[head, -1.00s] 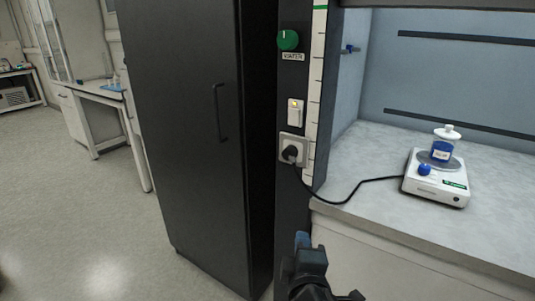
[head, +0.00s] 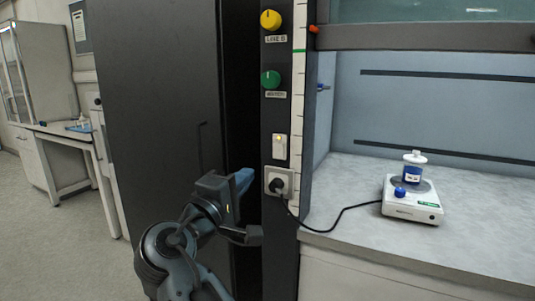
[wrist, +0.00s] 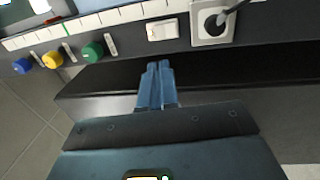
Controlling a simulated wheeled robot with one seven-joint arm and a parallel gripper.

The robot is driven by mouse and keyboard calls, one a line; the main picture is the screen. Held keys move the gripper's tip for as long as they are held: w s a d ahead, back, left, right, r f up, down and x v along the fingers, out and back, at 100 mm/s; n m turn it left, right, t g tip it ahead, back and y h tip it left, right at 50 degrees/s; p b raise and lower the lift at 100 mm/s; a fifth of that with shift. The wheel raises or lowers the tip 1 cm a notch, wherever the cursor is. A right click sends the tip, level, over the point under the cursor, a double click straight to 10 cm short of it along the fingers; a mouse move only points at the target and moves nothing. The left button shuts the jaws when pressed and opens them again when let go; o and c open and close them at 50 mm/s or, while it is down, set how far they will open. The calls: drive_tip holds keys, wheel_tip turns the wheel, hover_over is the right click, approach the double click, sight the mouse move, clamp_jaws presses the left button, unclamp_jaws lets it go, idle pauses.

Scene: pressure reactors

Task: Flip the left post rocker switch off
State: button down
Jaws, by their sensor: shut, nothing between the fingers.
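The white rocker switch (head: 280,147) is on the dark left post (head: 279,225) of the fume hood, with a small amber light glowing at its top. In the wrist view the rocker switch (wrist: 162,30) lies ahead of my fingertips, beside the socket. My gripper (head: 244,180) is in front of the post, left of and lower than the switch. In the wrist view my gripper (wrist: 159,68) has its blue fingers together with nothing between them, apart from the switch.
Below the switch is a socket (head: 279,182) with a black plug and cable (head: 335,222) running to a hotplate stirrer (head: 411,205). Above are a green knob (head: 270,79) and a yellow knob (head: 270,20). A dark cabinet (head: 165,120) stands left of the post.

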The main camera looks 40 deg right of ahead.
sight(278, 146)
drive_tip(key=p+x, duration=0.2)
drive_tip(key=x, duration=1.2)
drive_tip(key=shift+d, duration=0.1)
drive_tip(key=shift+w+d+r, duration=0.1)
drive_tip(key=shift+d+r, duration=0.15)
drive_tip(key=shift+a+f, duration=0.1)
drive_tip(key=shift+a, duration=0.05)
